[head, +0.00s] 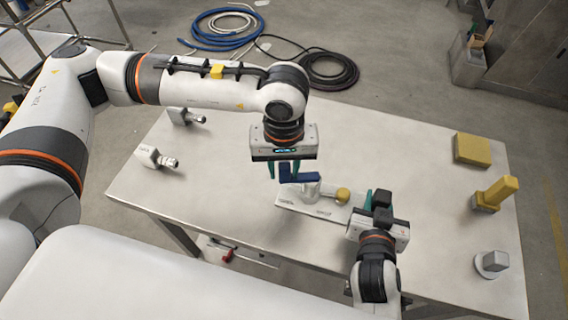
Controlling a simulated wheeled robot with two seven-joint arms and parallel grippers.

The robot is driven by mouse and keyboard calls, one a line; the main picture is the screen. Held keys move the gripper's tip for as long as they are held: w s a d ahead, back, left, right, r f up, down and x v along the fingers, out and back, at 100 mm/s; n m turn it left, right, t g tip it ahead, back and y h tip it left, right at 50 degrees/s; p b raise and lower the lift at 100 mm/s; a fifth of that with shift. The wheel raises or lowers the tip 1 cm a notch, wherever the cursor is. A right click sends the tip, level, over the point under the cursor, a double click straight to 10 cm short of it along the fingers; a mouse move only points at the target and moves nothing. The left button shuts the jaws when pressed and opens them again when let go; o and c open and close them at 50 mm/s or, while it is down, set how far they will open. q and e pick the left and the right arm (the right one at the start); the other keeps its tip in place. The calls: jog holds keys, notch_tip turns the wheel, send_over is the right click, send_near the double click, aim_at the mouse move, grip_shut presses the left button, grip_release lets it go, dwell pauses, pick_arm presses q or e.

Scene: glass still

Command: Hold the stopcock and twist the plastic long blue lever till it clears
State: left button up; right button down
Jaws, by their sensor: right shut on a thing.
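The stopcock (312,191) has a pale body on a white base plate (312,206) near the middle of the table, with a round yellow end (342,195) on its right. Its long blue lever (300,177) points left, with a raised block at its left end. My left gripper (284,172) hangs above the lever, its teal fingers apart on either side of that block; contact cannot be told. My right gripper (372,204) comes from the front at the stopcock's right side. It is shut on the stopcock, though its own body partly hides the grip.
A yellow block (472,150), a yellow-handled item (495,194) and a grey knobbed piece (492,263) stand at the right. The table (424,137) is clear behind my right gripper.

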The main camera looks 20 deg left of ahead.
pick_arm(q)
grip_shut()
jog(key=shift+s, duration=0.1)
jog(key=s+d+n, duration=0.3)
jog(key=d+n, duration=0.2)
jog(key=n, duration=0.9)
jog(key=shift+s+d, duration=0.15)
jog(key=shift+s, duration=0.15)
dwell(0.3)
jog(key=shift+o, duration=1.6)
grip_release()
jog(key=shift+d, duration=0.1)
